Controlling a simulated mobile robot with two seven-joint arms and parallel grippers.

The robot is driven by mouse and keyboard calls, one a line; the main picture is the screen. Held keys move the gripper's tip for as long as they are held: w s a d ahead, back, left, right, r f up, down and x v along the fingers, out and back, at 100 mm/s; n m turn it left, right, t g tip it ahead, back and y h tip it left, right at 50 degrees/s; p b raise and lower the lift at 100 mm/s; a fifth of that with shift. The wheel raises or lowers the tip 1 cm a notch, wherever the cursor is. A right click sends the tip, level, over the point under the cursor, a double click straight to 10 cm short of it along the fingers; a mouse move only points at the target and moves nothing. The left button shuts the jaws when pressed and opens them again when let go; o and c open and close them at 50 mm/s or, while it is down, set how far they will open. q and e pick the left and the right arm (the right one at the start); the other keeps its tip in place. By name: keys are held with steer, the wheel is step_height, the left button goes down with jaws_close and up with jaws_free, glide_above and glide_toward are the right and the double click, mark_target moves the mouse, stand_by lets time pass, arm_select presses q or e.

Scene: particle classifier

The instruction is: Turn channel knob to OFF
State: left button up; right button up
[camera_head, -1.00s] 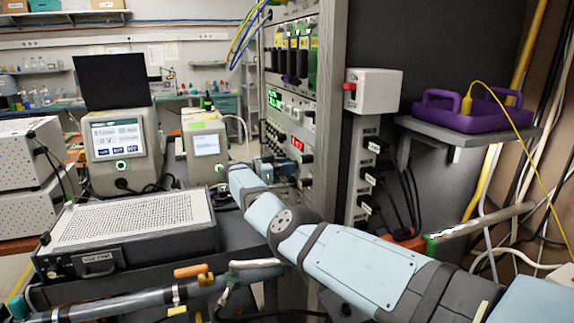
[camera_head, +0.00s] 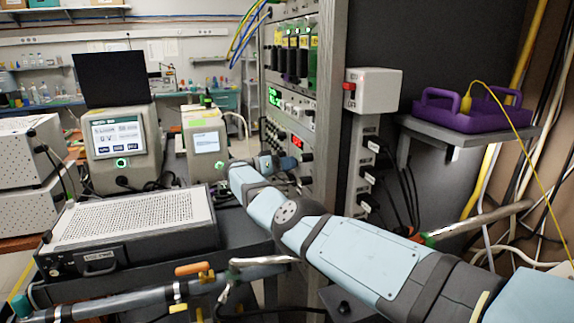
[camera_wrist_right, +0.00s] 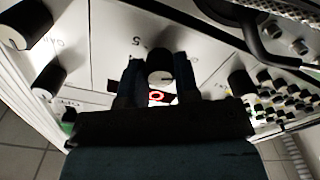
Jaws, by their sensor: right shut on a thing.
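My right arm reaches from the lower right to the instrument rack, and my right gripper (camera_head: 280,163) is at the rack's front, small and partly hidden by its own wrist. In the right wrist view the right gripper (camera_wrist_right: 158,78) has its two dark fingers on either side of a round dark knob (camera_wrist_right: 160,66) with a pale face, and it is shut on this knob. The knob sits on a white panel (camera_wrist_right: 112,45) with a red lit display close by. I cannot read which setting the knob points to. My left gripper is not in view.
Other dark knobs (camera_wrist_right: 48,80) stand close on both sides of the held one. The rack (camera_head: 326,130) carries lit displays and cables. A black-sided instrument (camera_head: 130,228) fills the bench to the left. A purple tray (camera_head: 455,113) sits on a shelf at right.

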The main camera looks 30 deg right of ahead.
stand_by(0.4)
steer(key=o, duration=0.9)
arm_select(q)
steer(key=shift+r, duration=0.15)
